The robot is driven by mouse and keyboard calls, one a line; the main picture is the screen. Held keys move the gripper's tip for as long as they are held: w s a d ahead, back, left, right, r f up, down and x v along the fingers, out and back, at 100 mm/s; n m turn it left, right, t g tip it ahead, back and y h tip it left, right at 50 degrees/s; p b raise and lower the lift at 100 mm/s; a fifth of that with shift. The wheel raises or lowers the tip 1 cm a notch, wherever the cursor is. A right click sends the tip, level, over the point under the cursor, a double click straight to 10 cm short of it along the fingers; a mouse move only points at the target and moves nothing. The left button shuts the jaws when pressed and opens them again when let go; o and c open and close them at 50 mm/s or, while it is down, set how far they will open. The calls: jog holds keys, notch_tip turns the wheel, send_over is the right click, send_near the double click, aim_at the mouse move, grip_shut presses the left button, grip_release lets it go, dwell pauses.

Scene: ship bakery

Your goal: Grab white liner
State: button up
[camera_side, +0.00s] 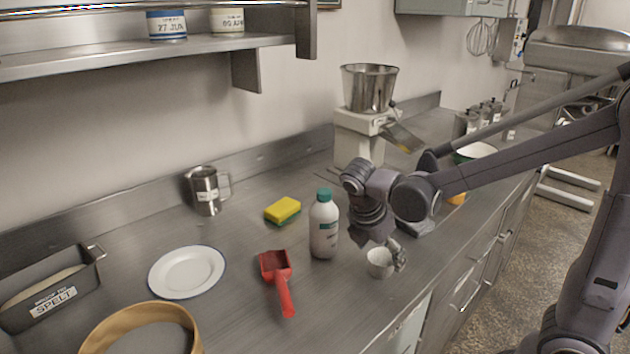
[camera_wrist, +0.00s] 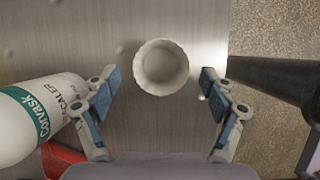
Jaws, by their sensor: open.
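The white liner (camera_side: 380,263) is a small cup with a fluted rim, standing upright on the steel counter near its front edge. In the wrist view the white liner (camera_wrist: 161,67) shows from above, between and a little beyond my fingertips. My gripper (camera_wrist: 161,80) is open, one blue-padded finger to each side, with clear gaps to the liner. In the side view my gripper (camera_side: 386,246) points down over the liner, and a finger partly hides the liner's right side.
A white bottle with a green cap (camera_side: 324,225) stands close left of my gripper; it also shows beside the left finger (camera_wrist: 35,115). A red scoop (camera_side: 275,267), yellow sponge (camera_side: 283,209) and white plate (camera_side: 187,271) lie further left.

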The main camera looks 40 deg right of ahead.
jog(key=shift+x, duration=1.45)
jog(key=shift+s, duration=0.1)
jog(key=c, duration=0.8)
